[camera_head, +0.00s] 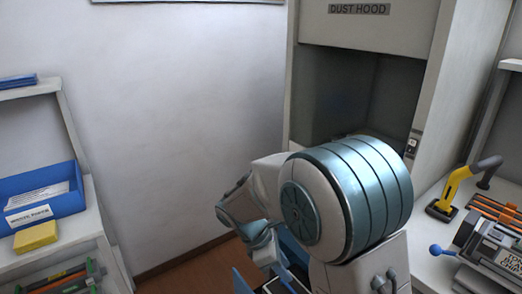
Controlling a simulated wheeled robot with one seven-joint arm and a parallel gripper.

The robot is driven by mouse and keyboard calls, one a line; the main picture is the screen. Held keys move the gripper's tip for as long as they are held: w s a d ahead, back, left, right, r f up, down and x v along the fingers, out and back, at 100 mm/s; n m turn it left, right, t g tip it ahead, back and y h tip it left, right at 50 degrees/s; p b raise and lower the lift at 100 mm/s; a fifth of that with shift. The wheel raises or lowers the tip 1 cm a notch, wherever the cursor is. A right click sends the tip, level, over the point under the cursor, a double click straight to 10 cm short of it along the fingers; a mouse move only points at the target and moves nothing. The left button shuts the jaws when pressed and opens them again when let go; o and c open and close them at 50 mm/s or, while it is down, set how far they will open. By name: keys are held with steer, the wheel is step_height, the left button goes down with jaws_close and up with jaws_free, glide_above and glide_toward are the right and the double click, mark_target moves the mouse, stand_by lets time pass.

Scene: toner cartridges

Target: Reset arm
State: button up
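My arm is folded in the lower middle of the head view, with its large grey and teal round joint nearest the camera. I cannot make out my gripper's fingers; the arm's end is hidden or out of the picture.
The dust hood (345,32) stands behind my arm, its dark opening partly covered. A yellow tool with a dark handle (452,188) stands on the right counter. The left shelf holds a labelled blue bin (68,190) and a yellow block (36,236). Bare wall lies between.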

steer(key=s+d+r+m+t+y+p, duration=0.1)
steer(key=s+d+r+m+y+p, duration=0.2)
steer(key=r+m, duration=0.6)
steer(key=s+d+r+m+t+y+p, duration=0.2)
steer(key=s+d+r+m+p, duration=0.4)
steer(key=s+r+m, duration=0.3)
steer(key=shift+s+d+r+m+t+y+p, duration=0.35)
steer(key=shift+s+r+y+p, duration=0.2)
steer(key=shift+s+r+y, duration=0.3)
